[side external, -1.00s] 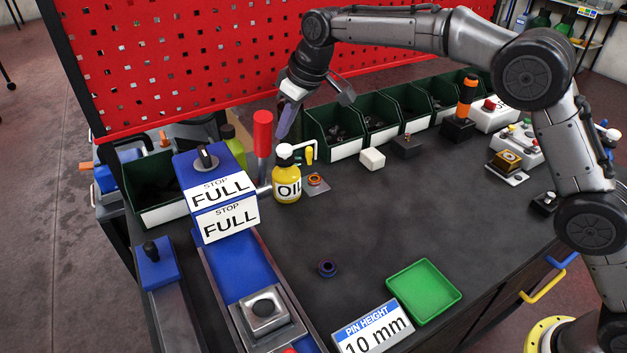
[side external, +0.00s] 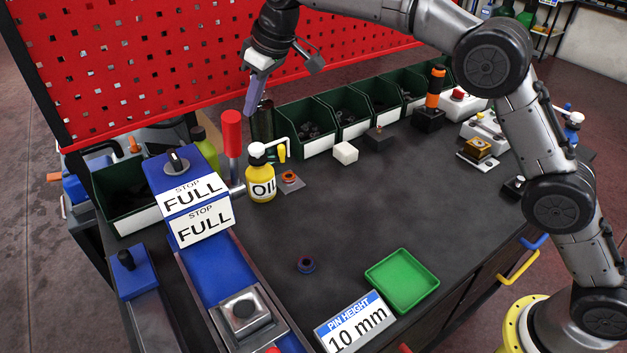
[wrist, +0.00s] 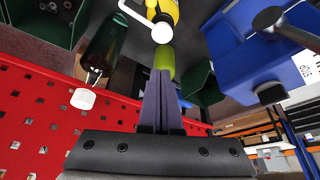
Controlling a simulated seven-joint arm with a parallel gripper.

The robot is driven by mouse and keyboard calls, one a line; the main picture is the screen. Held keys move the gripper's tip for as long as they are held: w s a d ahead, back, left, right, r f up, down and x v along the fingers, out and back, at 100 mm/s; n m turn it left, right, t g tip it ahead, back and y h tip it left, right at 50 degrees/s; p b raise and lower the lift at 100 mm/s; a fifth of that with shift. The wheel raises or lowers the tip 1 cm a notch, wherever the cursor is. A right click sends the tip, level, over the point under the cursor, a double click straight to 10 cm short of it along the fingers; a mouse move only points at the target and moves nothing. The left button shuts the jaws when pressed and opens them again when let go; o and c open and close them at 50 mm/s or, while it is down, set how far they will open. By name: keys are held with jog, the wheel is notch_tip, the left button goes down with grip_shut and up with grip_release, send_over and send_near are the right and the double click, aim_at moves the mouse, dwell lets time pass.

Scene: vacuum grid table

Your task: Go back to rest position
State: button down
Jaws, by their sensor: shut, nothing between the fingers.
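My gripper (side external: 254,95) is raised above the back of the table, close to the red perforated panel. Its purple-grey fingers are together with nothing between them. They also show pressed together in the wrist view (wrist: 161,75). The fingers point down, a little above and behind the yellow oil bottle (side external: 262,180), and do not touch it. The bottle stands upright on the dark table (side external: 330,220).
The red perforated panel (side external: 200,55) stands close behind my gripper. Green bins (side external: 310,130) line the back. A blue fixture with FULL labels (side external: 200,205) and a red-handled lever (side external: 232,135) are at left.

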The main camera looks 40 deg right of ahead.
jog(key=s+d+r+m+t, duration=0.1)
jog(key=s+d+r, duration=0.1)
jog(key=d+r, duration=0.3)
jog(key=s+d+r+t, duration=0.1)
jog(key=s+d+r, duration=0.15)
jog(key=r, duration=0.45)
jog(key=s+d+r+m, duration=0.1)
jog(key=s+d+r, duration=0.1)
jog(key=s+d, duration=0.45)
jog(key=s+d+r+m, duration=0.1)
jog(key=s+d+r, duration=0.2)
jog(key=s, duration=0.6)
jog(key=s+d+f+m+t+h, duration=0.1)
jog(key=s+d+f, duration=0.15)
jog(key=s, duration=0.45)
jog(key=s+d+f+h, duration=0.1)
jog(key=s+d+f, duration=0.1)
jog(key=s+f, duration=0.3)
jog(key=s+d+f+m+g, duration=0.1)
jog(key=s+f+m, duration=0.1)
jog(key=s+f, duration=0.8)
notch_tip(320, 180, down, 2)
jog(key=shift+s+d+f, duration=0.1)
jog(key=shift+s+d, duration=0.05)
jog(key=shift+s, duration=0.2)
